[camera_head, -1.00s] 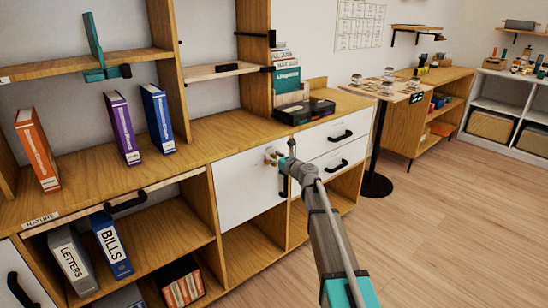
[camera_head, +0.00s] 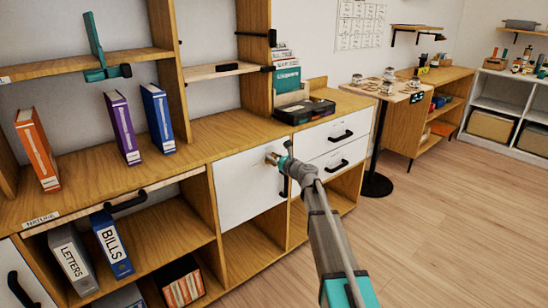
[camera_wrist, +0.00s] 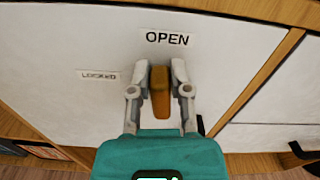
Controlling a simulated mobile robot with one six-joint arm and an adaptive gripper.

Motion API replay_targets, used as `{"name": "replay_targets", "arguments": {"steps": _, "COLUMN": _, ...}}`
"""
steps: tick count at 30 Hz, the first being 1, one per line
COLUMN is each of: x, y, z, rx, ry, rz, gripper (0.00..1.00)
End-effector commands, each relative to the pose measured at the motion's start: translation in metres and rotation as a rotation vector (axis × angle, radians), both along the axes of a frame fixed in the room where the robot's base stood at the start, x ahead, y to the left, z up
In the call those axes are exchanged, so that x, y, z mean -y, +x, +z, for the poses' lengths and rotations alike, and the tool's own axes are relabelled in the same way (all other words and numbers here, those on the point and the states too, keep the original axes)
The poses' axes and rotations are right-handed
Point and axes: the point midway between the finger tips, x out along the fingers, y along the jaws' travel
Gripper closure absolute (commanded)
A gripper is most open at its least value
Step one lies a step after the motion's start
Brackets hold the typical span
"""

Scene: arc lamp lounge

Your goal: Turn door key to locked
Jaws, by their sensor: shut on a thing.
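The brass-coloured door key (camera_wrist: 160,92) sits on the white cabinet door (camera_wrist: 80,35). In the wrist view it stands upright in the picture, in line with the "OPEN" label (camera_wrist: 167,38) above it. The "LOCKED" label (camera_wrist: 98,75) is to its left. My gripper (camera_wrist: 161,72) is shut on the key, one finger on each side. In the head view the key (camera_head: 271,158) shows small at the upper right of the door (camera_head: 240,190), with my gripper (camera_head: 276,158) on it. The lock behind the key is hidden.
A dark door handle (camera_head: 283,180) is close beside my gripper. Drawers with black handles (camera_head: 341,134) are to the right. A black tray (camera_head: 304,110) stands on the cabinet top above. The wooden floor (camera_head: 440,220) is clear at the right.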

Motion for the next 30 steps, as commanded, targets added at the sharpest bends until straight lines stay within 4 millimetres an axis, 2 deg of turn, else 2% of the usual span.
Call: {"name": "replay_targets", "arguments": {"steps": 30, "x": -0.020, "y": -0.015, "z": -0.018, "rx": 0.547, "ry": -0.746, "rz": 0.002, "gripper": 1.00}}
